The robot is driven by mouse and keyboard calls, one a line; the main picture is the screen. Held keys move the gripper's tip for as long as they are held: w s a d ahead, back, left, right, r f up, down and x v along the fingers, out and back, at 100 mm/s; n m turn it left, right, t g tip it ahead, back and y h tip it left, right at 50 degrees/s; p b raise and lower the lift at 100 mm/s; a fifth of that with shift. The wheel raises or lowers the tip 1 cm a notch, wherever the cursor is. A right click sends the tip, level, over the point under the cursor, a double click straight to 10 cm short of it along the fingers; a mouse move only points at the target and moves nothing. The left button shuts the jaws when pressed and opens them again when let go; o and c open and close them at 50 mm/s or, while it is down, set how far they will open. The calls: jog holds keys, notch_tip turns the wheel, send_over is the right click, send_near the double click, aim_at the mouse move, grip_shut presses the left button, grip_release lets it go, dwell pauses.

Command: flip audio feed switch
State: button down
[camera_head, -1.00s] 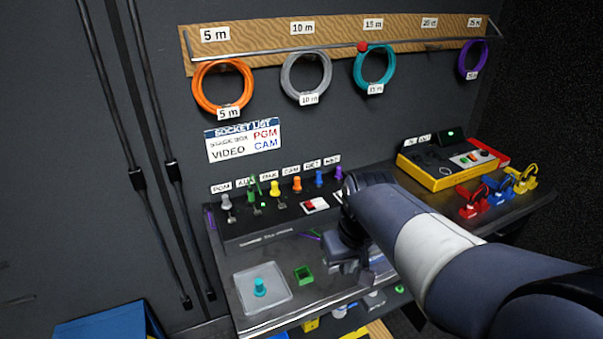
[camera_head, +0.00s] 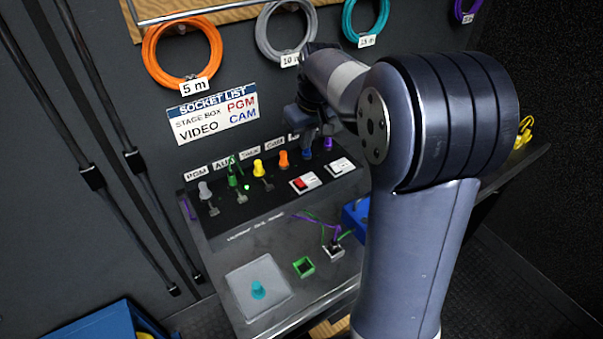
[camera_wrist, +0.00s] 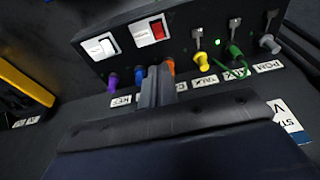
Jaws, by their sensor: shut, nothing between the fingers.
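A sloped black panel (camera_head: 255,205) carries two rocker switches. One is red and white (camera_head: 304,183); the other, all white (camera_head: 340,167), is to its right. In the wrist view, where the panel appears upside down, they are the red one (camera_wrist: 152,31) and the white one (camera_wrist: 98,46). I cannot read which is the audio feed switch. My gripper (camera_head: 309,140) is over the panel's back row of plugs. In the wrist view my gripper (camera_wrist: 160,75) is shut and empty, beside the blue plug (camera_wrist: 139,76) and the orange plug (camera_wrist: 169,68), apart from both rockers.
Labelled plugs, including grey (camera_head: 205,191), green (camera_head: 232,178) and yellow (camera_head: 258,168), line the panel's back. A tray (camera_head: 240,290) with a teal plug (camera_head: 258,290) and a small green box (camera_head: 303,266) are in front. Cable coils (camera_head: 182,50) hang above.

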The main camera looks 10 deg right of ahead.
jog(key=shift+f, duration=0.1)
send_near(302, 185)
jog(key=x, duration=0.2)
jog(key=w+p+x, duration=0.1)
jog(key=x, duration=0.2)
jog(key=shift+a, duration=0.1)
jog(key=shift+f, duration=0.6)
jog(key=shift+s, duration=0.1)
jog(key=f+t+b, duration=0.1)
jog(key=b, duration=0.3)
jog(key=shift+s+f, duration=0.2)
jog(key=shift+r, duration=0.3)
jog(key=shift+w, duration=0.1)
